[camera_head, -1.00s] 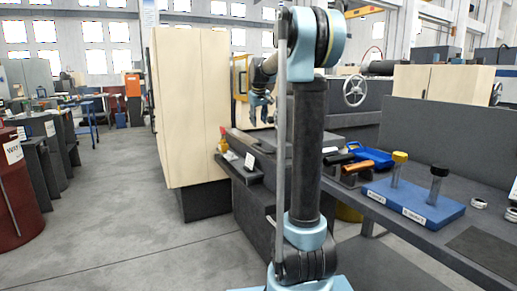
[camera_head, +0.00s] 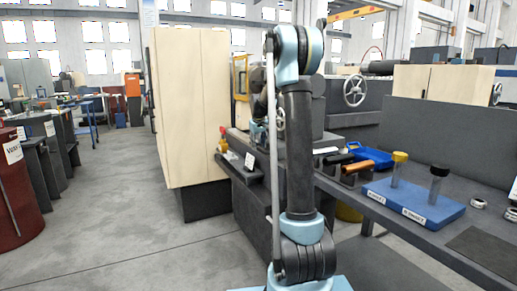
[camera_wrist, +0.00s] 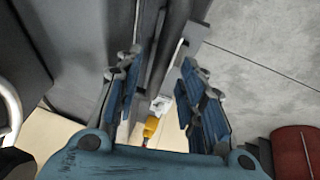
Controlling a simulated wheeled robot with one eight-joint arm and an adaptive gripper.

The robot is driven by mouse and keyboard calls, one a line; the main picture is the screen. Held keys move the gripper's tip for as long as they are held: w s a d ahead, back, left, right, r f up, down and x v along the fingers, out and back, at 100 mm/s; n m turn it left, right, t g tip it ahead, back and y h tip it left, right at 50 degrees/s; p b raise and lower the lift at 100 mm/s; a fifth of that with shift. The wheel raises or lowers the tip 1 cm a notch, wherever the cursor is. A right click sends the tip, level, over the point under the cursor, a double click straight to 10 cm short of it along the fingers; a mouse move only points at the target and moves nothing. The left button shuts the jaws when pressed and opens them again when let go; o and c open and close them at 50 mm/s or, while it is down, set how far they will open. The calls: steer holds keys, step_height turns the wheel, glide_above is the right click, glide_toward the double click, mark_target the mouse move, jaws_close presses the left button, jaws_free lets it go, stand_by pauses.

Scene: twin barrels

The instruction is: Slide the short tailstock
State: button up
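My gripper (camera_wrist: 160,60) is open in the wrist view, its blue-padded fingers apart with nothing held between them. Long dark bars of the machine run past the fingers, and I cannot tell whether they touch. In the head view my own arm hides most of the gripper. The dark grey machine bench (camera_head: 259,150) runs behind my arm. A grey block partly shows behind the arm; I cannot tell whether it is the short tailstock. A pale curved handwheel rim (camera_wrist: 13,108) shows at the left of the wrist view.
A blue tube stand (camera_head: 440,212), orange cylinder (camera_head: 357,167) and blue tray (camera_head: 372,157) occupy the right bench. A beige cabinet (camera_head: 190,105) stands left of my arm. A large handwheel (camera_head: 354,90) is behind. A red barrel (camera_head: 18,195) is far left; the floor between is clear.

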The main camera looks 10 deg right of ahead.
steer(key=shift+x, duration=0.8)
jaws_close()
steer(key=w+a, duration=0.2)
steer(key=w, duration=0.6)
steer(key=w+a, duration=0.3)
steer(key=w, duration=0.6)
steer(key=shift+w+a, duration=0.2)
steer(key=shift+a, duration=0.1)
steer(key=shift+w, duration=0.1)
jaws_free()
